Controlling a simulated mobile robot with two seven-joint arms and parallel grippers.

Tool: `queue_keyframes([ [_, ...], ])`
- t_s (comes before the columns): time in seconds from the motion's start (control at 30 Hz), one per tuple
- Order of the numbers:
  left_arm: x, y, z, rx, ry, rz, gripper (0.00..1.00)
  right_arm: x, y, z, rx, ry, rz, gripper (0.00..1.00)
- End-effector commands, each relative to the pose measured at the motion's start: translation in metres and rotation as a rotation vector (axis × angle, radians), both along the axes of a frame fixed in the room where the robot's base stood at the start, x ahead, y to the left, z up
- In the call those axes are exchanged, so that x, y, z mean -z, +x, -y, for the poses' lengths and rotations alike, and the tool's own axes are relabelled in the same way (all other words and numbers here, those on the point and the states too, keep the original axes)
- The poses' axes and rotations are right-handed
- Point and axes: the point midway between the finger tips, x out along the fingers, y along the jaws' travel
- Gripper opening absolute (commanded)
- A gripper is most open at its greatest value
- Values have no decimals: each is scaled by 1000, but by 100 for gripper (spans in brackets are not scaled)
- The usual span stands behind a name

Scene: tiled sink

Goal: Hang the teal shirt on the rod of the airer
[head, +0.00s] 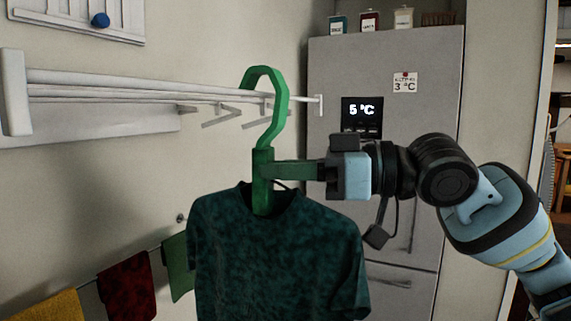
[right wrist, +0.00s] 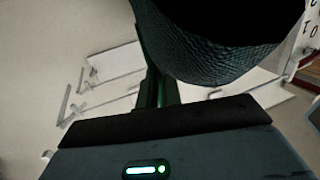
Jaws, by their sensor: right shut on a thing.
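The teal shirt (head: 275,255) hangs upright on a green hanger (head: 265,160) in the head view. My right gripper (head: 268,170) is shut on the hanger's neck, just above the shirt collar. The hanger's hook (head: 262,75) rises to the height of the white airer's front rod (head: 190,87) and appears to curve over it near its right end. I cannot tell whether the hook rests on the rod. In the right wrist view the dark shirt (right wrist: 215,45) fills the upper middle and hides much of the hanger. My left gripper is not in view.
The airer's white end bracket (head: 14,92) is at the left on the wall. A grey fridge (head: 390,80) stands behind on the right, with several jars on top. Yellow, red and green cloths (head: 127,287) hang on a lower line at the left.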

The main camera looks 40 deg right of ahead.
Motion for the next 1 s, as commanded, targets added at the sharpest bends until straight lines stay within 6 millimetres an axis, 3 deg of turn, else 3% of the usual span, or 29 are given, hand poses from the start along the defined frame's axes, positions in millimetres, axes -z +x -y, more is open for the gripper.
queue_keyframes([
  [0.23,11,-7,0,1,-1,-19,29,14,1,0,-1,1,-1,0],
  [0.7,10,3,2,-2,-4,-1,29,16,-1,0,0,0,4,0],
  [0.9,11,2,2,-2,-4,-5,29,16,-1,0,0,0,3,30],
  [1.0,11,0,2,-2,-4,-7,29,16,-1,0,0,0,3,32],
])
